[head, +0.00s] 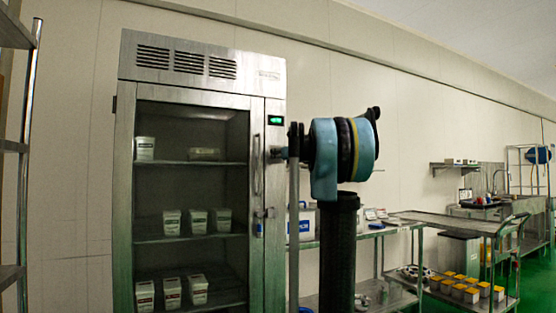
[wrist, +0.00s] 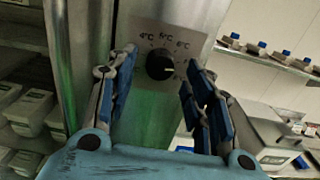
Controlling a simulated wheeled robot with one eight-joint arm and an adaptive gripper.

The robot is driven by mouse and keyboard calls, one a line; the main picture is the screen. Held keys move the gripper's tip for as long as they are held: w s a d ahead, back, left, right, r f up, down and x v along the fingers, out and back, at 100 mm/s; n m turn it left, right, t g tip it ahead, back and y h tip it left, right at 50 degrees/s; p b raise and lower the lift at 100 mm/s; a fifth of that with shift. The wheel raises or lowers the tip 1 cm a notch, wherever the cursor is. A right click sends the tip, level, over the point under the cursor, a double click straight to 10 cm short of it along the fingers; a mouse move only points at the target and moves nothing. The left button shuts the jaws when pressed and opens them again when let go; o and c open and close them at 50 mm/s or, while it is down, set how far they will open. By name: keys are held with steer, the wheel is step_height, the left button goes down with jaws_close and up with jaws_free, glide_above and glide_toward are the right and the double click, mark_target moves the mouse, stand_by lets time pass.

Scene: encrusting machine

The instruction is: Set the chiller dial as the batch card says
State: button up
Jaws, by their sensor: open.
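The chiller dial (wrist: 160,64) is a round black knob on a grey plate (wrist: 185,28) on the chiller's front post. Touch cannot be told. In the head view my arm's end hides the dial beside the chiller (head: 190,85). I cannot make out a batch card.
The chiller's glass door (head: 190,190) is shut, with white tubs on its shelves. A green display (head: 275,120) is lit above. Steel benches (head: 405,222) stand to the right, and a rack post (head: 28,130) is at the far left.

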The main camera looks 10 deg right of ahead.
steer(key=shift+w+a, duration=0.25)
steer(key=shift+w, duration=0.4)
steer(key=c, duration=1)
steer(key=shift+c, duration=0.2)
